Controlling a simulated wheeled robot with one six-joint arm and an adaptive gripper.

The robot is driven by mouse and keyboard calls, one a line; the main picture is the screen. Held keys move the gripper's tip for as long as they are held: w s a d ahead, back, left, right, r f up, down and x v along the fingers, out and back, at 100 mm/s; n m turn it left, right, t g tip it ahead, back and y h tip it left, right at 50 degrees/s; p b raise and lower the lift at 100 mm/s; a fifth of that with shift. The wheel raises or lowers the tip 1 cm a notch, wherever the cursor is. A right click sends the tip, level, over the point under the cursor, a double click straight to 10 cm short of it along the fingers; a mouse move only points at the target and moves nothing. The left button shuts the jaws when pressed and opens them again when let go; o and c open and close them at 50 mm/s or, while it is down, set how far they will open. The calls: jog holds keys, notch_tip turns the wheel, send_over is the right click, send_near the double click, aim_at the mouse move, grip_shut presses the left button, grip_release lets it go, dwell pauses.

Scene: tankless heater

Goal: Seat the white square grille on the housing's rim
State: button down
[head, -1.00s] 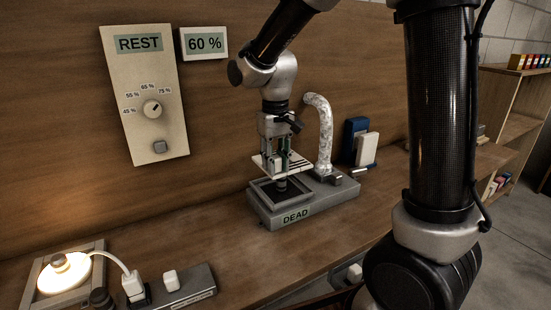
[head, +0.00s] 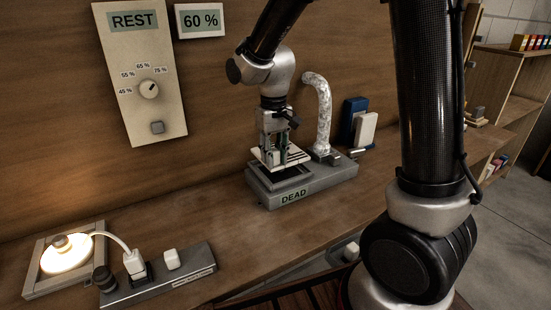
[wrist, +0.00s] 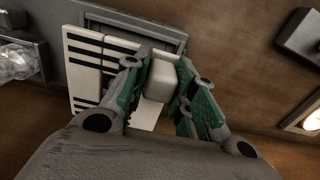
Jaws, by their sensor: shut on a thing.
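The white square grille (wrist: 85,62) has dark slots and a pale block-like grip (wrist: 160,80). My gripper (head: 275,157) is shut on this grip; its green-padded fingers flank it in the wrist view (wrist: 162,88). The grey housing (head: 318,187), labelled DEAD, lies below with a dark square opening. In the head view the grille (head: 297,156) hangs just above the opening, with a small gap at the front. In the wrist view the grille looks turned and offset against the housing's rim (wrist: 130,20). My fingers and the grille hide part of the rim.
A silver flexible duct (head: 324,110) rises from the housing's back right. Blue and white boxes (head: 362,125) stand behind it. A lit lamp (head: 67,255) and a power strip (head: 165,272) are at the front left. The bench between them is clear.

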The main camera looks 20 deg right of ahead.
aim_at(274, 170)
jog(key=shift+f, duration=0.15)
jog(key=shift+f, duration=1.5)
jog(key=shift+f, duration=0.95)
dwell(0.7)
jog(key=c, duration=1.1)
grip_release()
jog(key=shift+r, duration=0.1)
notch_tip(274, 170, up, 12)
jog(key=shift+f, duration=0.1)
